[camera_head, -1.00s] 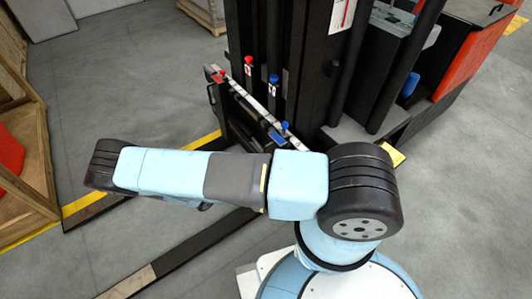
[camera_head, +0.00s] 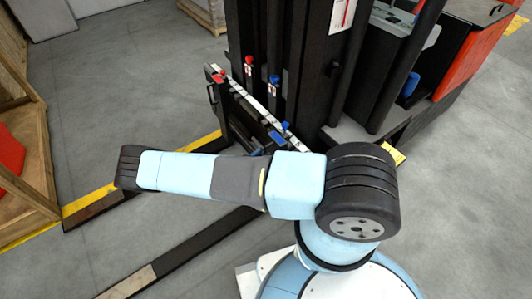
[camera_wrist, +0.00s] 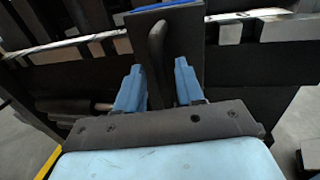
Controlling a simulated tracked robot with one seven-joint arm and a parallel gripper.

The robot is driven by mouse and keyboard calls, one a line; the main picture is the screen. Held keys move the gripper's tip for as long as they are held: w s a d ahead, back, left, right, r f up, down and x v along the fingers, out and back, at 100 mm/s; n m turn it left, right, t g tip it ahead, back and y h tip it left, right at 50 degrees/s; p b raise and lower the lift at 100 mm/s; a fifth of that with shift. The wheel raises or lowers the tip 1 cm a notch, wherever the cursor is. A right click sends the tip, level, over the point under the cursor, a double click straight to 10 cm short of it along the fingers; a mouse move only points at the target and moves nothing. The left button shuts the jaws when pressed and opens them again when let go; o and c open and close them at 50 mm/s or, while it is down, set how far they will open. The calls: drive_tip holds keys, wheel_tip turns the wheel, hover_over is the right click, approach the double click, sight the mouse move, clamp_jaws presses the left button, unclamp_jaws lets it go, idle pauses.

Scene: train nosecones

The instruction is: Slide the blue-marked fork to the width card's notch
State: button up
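In the head view the blue-marked fork (camera_head: 190,250) runs from the carriage under my arm to a pale tip at lower left. Its blue mark (camera_head: 277,138) sits just above my arm. My gripper is hidden behind the arm in that view. In the wrist view my gripper (camera_wrist: 160,80) has two light blue fingers standing apart. A dark upright handle (camera_wrist: 156,48) shows between them, with space visible on the right side; contact cannot be told. A blue patch (camera_wrist: 165,3) shows above the handle. I cannot identify the width card or its notch with certainty.
A pale marked rail (camera_head: 258,103) crosses the carriage, with a red marker (camera_head: 218,76) at its left end and a blue knob (camera_head: 285,126) near its right. Red (camera_head: 248,61) and blue (camera_head: 273,80) knobs stand behind it. A wooden crate (camera_head: 30,180) stands at left.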

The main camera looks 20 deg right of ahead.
drive_tip(key=shift+x, duration=1.1)
drive_tip(key=shift+c, duration=0.2)
clamp_jaws()
